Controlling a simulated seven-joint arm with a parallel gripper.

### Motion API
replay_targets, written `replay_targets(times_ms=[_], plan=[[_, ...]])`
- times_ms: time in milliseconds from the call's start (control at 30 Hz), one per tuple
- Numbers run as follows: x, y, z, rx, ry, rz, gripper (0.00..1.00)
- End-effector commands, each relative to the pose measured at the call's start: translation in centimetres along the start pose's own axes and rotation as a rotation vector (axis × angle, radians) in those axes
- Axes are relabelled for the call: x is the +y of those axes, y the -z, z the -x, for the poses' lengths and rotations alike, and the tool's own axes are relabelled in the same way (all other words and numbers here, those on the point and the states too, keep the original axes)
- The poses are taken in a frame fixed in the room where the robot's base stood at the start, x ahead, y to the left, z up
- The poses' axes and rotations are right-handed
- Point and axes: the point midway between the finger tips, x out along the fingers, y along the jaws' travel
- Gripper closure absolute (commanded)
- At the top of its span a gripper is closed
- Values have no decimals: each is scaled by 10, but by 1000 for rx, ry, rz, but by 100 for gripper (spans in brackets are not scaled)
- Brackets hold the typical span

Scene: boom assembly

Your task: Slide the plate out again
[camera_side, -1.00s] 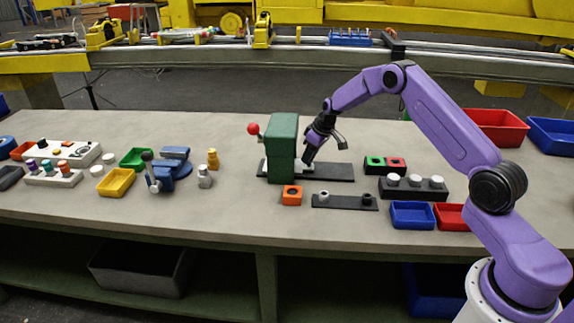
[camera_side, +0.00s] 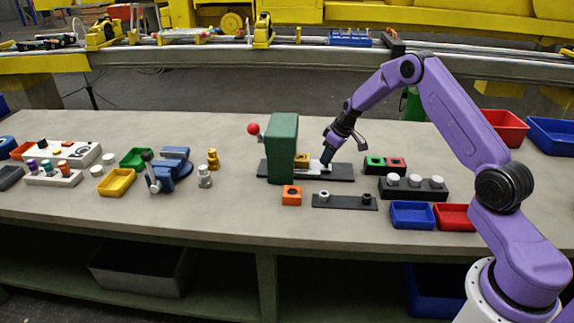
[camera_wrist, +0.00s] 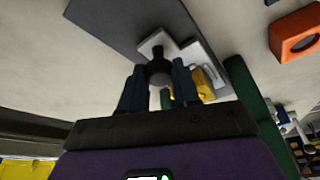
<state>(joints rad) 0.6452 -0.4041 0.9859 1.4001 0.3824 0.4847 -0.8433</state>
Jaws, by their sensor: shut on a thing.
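The light grey plate (camera_side: 313,169) lies on the dark base rail (camera_side: 342,175), to the right of the green press (camera_side: 283,150). A gold part (camera_side: 302,158) sits on the plate close to the press. In the wrist view the plate (camera_wrist: 190,50) carries a dark knob (camera_wrist: 158,70), and the gold part (camera_wrist: 206,82) shows beside it. My gripper (camera_side: 327,160) is at the plate's right end, tilted. In the wrist view my gripper's fingers (camera_wrist: 158,85) are shut on the knob. The plate's left end may be hidden by the press.
Green and red button boxes (camera_side: 385,164) stand to the right. The red-knobbed lever (camera_side: 253,129) sticks out left of the press. The bench behind is clear.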

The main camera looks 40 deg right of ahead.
Motion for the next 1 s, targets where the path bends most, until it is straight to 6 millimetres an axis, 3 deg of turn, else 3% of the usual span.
replay_targets(times_ms=[33, 1000], plan=[[9, -3, 3, 9, -12, -8, 99], [37, -50, 21, 11, -15, -9, 99]])
